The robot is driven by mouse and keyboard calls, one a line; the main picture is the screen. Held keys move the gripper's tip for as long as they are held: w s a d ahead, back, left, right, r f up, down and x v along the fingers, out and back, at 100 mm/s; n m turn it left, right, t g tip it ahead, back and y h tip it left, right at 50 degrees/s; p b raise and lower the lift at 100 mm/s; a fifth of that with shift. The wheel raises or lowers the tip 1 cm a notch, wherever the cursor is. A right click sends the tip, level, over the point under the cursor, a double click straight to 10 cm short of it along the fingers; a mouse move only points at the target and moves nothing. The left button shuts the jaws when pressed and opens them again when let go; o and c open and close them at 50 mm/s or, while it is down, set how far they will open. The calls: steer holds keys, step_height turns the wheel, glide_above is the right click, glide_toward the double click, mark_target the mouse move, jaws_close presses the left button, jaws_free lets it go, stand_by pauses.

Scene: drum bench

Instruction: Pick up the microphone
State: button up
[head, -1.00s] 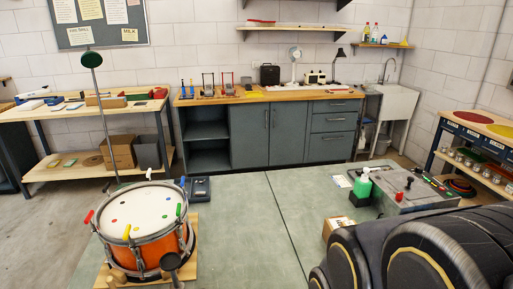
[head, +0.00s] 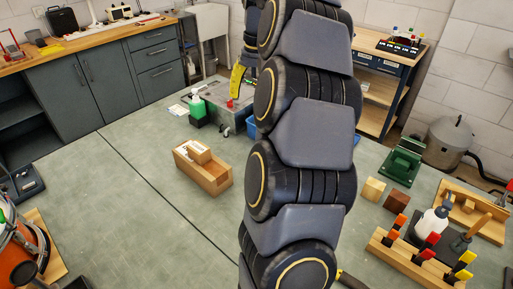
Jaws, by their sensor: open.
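I cannot make out a microphone for sure in the head view. A small dark object (head: 224,131) lies on the bench in front of the grey metal box (head: 214,98), too small to identify. My gripper (head: 237,88), with a yellow part, hangs at the far side of the bench over or beside that box. It is open, and nothing shows between its fingers. My arm crosses the middle of the view and hides part of the bench behind it.
A wooden box (head: 203,170) stands left of my arm, and a green bottle (head: 197,107) stands beyond it. At right are a wooden rack (head: 415,265) with coloured handles, a white bottle (head: 430,226) and a green device (head: 402,164). A drum (head: 22,250) is at left.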

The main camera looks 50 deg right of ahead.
steer(key=s+d+f+m+h, duration=0.1)
steer(key=s+d+f+m, duration=0.2)
steer(key=s+d, duration=0.5)
steer(key=s+d+f+m+h, duration=0.15)
steer(key=s+d+m, duration=0.25)
steer(key=d, duration=0.8)
steer(key=shift+g+y, duration=0.4)
steer(key=shift+y, duration=0.05)
steer(key=f, duration=3)
steer(key=shift+w+d+f, duration=0.1)
steer(key=shift+d+f, duration=0.15)
steer(key=shift+f, duration=0.05)
steer(key=f, duration=0.5)
steer(key=shift+w+d, duration=0.2)
steer(key=shift+d, duration=0.1)
jaws_close()
